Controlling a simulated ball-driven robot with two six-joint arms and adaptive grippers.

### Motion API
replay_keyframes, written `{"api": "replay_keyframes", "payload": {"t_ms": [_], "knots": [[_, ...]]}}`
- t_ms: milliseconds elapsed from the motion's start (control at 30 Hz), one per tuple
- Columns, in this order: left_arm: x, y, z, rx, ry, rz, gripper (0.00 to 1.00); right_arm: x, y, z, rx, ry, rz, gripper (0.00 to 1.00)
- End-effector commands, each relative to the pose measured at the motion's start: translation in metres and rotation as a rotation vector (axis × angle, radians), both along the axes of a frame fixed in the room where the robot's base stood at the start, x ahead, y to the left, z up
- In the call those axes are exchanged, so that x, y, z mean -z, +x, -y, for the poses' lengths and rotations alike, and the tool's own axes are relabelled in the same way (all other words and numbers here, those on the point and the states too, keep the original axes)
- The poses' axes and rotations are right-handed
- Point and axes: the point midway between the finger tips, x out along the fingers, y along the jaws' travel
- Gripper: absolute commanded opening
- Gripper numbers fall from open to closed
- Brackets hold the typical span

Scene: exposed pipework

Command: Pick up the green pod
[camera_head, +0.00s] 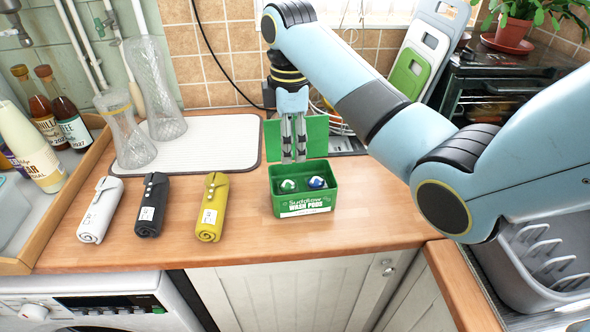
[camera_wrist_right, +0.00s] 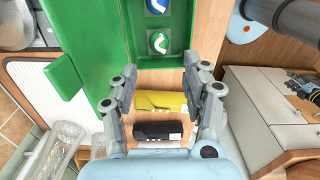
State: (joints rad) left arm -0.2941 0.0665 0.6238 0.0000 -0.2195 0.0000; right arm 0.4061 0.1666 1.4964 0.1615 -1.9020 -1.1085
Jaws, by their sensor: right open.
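A green wash-pod box (camera_head: 303,204) stands on the wooden counter with its lid (camera_head: 317,135) open at the back. Inside, the green pod (camera_head: 287,186) lies on the left and a blue pod (camera_head: 318,182) on the right. My right gripper (camera_head: 294,157) points down above the back of the box, fingers apart and empty. In the right wrist view, the green pod (camera_wrist_right: 158,42) lies beyond the open fingertips (camera_wrist_right: 159,74), the blue pod (camera_wrist_right: 157,5) farther up. A dark, yellow-ringed part at that view's right edge looks like my left gripper (camera_wrist_right: 304,88); its fingers are unclear.
Rolled white (camera_head: 99,210), black (camera_head: 152,204) and yellow (camera_head: 212,207) cloths lie left of the box. Glass vases (camera_head: 124,130) stand on a white drying mat (camera_head: 216,143) at the back left. Cutting boards (camera_head: 425,50) lean at the back right. The counter before the box is clear.

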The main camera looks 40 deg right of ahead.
Motion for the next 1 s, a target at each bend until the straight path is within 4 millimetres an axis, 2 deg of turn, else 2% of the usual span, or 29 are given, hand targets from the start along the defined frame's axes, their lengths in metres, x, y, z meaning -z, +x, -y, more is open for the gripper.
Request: {"api": "replay_keyframes", "payload": {"t_ms": [133, 300, 467, 800, 1000], "knots": [[-0.002, 0.000, -0.003, 0.001, 0.003, -0.001, 0.40, 0.018, -0.002, -0.001, 0.000, 0.001, -0.007, 0.48], [-0.005, -0.007, -0.015, 0.005, 0.018, -0.011, 0.40, 0.045, -0.001, -0.001, 0.001, 0.001, -0.005, 0.48], [-0.006, -0.015, -0.021, 0.007, 0.025, -0.022, 0.40, 0.058, 0.000, -0.001, 0.000, 0.001, -0.003, 0.48], [-0.013, -0.007, -0.006, 0.002, 0.006, -0.010, 0.40, 0.104, 0.002, 0.000, 0.000, 0.000, -0.003, 0.48], [-0.013, -0.005, -0.005, 0.002, 0.006, -0.008, 0.40, 0.108, 0.002, 0.000, 0.000, 0.000, -0.001, 0.48]]}}
